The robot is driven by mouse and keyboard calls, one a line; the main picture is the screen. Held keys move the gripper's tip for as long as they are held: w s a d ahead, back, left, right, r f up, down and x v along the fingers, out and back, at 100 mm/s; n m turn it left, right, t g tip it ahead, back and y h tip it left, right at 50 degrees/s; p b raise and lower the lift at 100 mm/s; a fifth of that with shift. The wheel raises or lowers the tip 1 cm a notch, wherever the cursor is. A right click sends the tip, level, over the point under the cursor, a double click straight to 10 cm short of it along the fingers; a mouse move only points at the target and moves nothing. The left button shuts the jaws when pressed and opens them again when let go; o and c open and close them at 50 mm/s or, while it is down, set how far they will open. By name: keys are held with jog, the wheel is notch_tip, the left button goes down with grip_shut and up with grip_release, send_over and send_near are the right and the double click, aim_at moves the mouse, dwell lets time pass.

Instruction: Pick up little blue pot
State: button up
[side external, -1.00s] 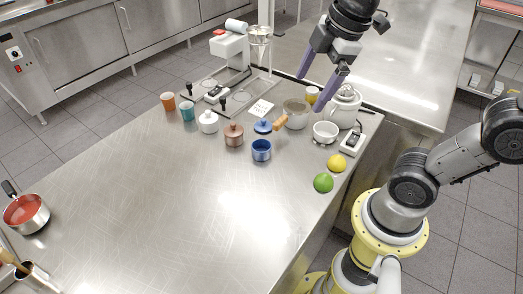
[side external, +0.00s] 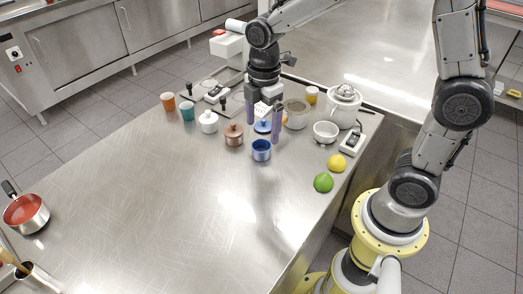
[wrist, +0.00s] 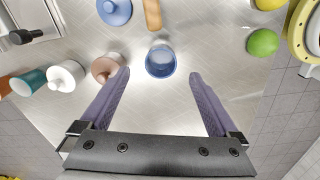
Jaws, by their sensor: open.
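The little blue pot (side external: 261,151) stands open and upright on the steel table. In the wrist view the pot (wrist: 160,62) lies ahead of my fingertips, centred across the gap between them. A blue lid (wrist: 115,10) lies apart from it on the table. My gripper (side external: 264,132) is open and empty, pointing down beside and behind the pot in the side view. Its two purple fingers show at both sides of the wrist view (wrist: 160,74). The fingers partly hide the lid in the side view.
A brown lidded pot (side external: 233,135) stands close left of the blue pot. A white bowl (side external: 325,131), a lemon (side external: 336,162) and a lime (side external: 323,182) are to the right. A wooden handle (wrist: 153,15) lies near the pot.

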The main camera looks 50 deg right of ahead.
aim_at(262, 144)
jog(key=shift+a+f, duration=0.1)
jog(key=shift+f, duration=3.05)
grip_shut()
